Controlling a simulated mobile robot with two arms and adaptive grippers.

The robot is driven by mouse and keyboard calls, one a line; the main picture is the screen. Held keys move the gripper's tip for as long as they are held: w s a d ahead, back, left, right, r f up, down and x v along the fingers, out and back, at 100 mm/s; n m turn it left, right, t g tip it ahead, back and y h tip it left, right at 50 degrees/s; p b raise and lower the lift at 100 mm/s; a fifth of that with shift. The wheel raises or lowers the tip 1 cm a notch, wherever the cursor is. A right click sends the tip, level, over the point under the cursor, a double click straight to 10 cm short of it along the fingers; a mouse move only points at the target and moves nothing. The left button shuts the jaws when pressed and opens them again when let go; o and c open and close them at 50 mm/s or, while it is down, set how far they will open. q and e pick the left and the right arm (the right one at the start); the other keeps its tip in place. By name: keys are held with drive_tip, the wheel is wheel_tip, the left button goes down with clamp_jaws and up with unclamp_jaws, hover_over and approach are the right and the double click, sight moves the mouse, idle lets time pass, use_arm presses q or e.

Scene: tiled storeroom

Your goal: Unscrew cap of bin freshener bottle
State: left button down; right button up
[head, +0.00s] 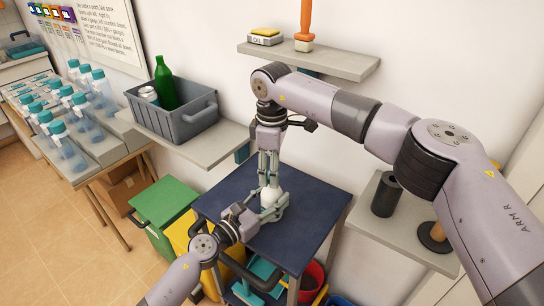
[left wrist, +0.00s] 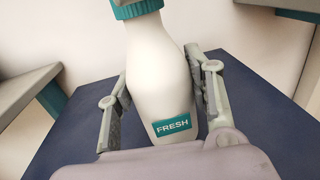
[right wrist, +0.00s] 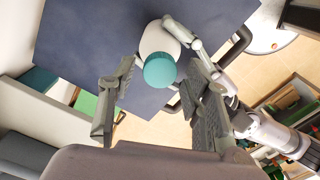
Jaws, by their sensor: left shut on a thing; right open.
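The white bottle (left wrist: 160,75) with a teal FRESH label stands upright on the dark blue cart top (head: 318,203). Its ribbed teal cap (right wrist: 160,70) is on it; in the left wrist view only the cap's lower edge (left wrist: 137,9) shows. My left gripper (left wrist: 163,88) is shut on the bottle's body, one finger on each side. In the head view the bottle (head: 270,194) is partly covered by the grippers. My right gripper (head: 268,178) points down from above, open, its fingers around or just above the cap. In the right wrist view the cap lies ahead, between the fingertips (right wrist: 160,68).
A grey crate (head: 172,122) with a green bottle (head: 165,85) sits on the left shelf. Several teal-capped bottles (head: 72,150) stand on a table far left. A wall shelf (head: 330,61) hangs behind. Green (head: 162,208) and yellow bins stand below left.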

drive_tip(key=shift+f, duration=0.4)
drive_tip(key=shift+c, duration=0.4)
clamp_jaws()
